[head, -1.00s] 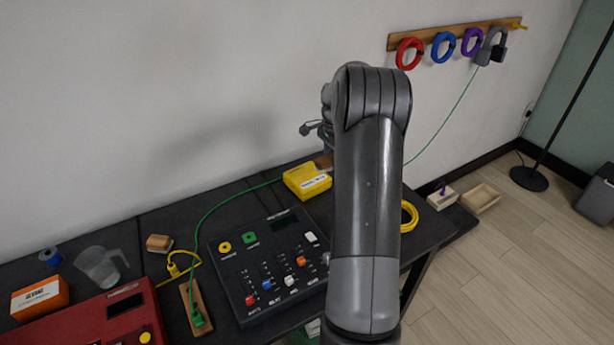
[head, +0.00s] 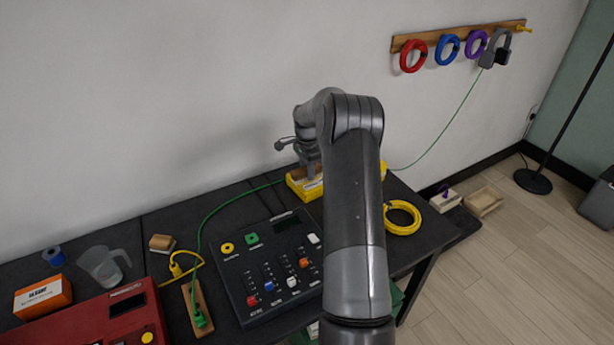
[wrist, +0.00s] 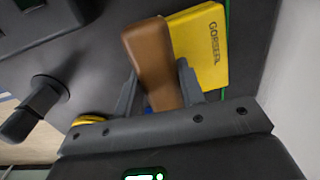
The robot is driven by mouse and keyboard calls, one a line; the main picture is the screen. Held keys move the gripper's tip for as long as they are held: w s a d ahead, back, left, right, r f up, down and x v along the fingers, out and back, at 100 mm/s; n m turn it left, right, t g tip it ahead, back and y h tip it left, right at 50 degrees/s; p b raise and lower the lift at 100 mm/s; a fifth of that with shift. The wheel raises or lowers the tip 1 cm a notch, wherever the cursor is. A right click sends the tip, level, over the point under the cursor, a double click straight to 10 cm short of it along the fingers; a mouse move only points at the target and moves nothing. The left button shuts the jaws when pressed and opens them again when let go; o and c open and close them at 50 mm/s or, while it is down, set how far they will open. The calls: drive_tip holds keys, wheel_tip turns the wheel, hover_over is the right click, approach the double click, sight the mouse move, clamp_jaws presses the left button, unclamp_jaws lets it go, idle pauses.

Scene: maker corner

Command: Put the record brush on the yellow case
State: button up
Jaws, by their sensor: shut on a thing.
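My gripper (head: 311,176) is shut on the brown wooden record brush (wrist: 150,60), which sticks out between the fingers in the wrist view. The yellow case (head: 303,190) lies on the dark table near the wall in the head view, just under my gripper. In the wrist view the yellow case (wrist: 205,50) shows beside and partly behind the brush, its dark lettering visible. The brush overlaps the case in the picture; I cannot tell whether they touch. In the head view my gripper and arm hide part of the brush and case.
A black control panel (head: 265,270) stands in front of the case. A green cable (head: 222,205) runs to the case's left. A yellow cable coil (head: 402,218) lies right of my arm. A small wooden block (head: 161,243), clear jug (head: 103,266) and red device (head: 95,318) are at left.

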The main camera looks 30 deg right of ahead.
drive_tip(key=shift+f, duration=1.3)
drive_tip(key=shift+f, duration=0.1)
drive_tip(key=o, duration=1)
